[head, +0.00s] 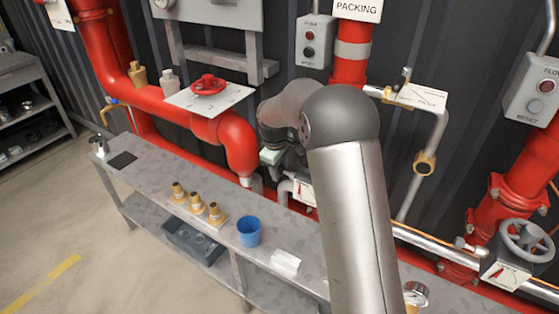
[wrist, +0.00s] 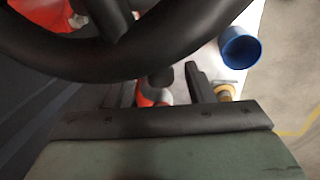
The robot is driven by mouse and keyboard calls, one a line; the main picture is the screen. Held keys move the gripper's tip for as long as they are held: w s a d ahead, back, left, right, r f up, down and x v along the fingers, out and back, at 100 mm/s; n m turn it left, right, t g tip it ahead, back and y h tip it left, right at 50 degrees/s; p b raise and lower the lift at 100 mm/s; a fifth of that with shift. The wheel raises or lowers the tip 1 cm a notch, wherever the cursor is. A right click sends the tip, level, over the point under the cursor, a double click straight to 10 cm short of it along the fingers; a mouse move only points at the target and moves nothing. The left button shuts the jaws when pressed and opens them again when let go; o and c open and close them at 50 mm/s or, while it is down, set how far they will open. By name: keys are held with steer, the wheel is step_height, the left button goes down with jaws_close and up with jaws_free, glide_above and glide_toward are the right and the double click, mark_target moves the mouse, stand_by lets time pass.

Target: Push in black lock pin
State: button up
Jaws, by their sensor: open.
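My gripper (wrist: 163,84) is open, its dark fingers apart in the wrist view. A short dark stub (wrist: 161,73) shows between the fingers; it may be the black lock pin, but I cannot tell for sure, nor whether the fingers touch it. A large black curved rim with a spoke (wrist: 150,45) crosses the top of the wrist view, close to the camera. In the head view my gripper is by the red pipe's downturned end (head: 236,145), mostly hidden behind my arm. No lock pin can be made out in the head view.
A grey bench (head: 150,178) runs below the pipes, holding brass fittings (head: 197,203), a blue cup (head: 248,232) and a white block (head: 285,262). A red handwheel (head: 208,85) sits on a plate to the left. A small valve (head: 404,88) and grey pipework lie right of my arm.

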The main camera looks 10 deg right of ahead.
step_height(320, 180, up, 17)
steer(key=s+a, duration=0.2)
steer(key=shift+s+a, duration=0.15)
steer(key=shift+s, duration=0.15)
steer(key=s+d+f+m, duration=0.1)
steer(key=s+f+m, duration=0.1)
steer(key=s, duration=0.9)
steer(key=s+d+f+m+y+p, duration=0.1)
steer(key=s+d+f+m, duration=0.1)
steer(key=s, duration=1)
steer(key=s+d+f+m+g+p, duration=0.1)
steer(key=s+f+m, duration=0.3)
steer(key=s, duration=0.8)
steer(key=shift+s+d+f+m+y, duration=0.15)
steer(key=shift+s+m+y, duration=0.15)
steer(key=shift+m, duration=0.4)
steer(key=shift+w, duration=0.1)
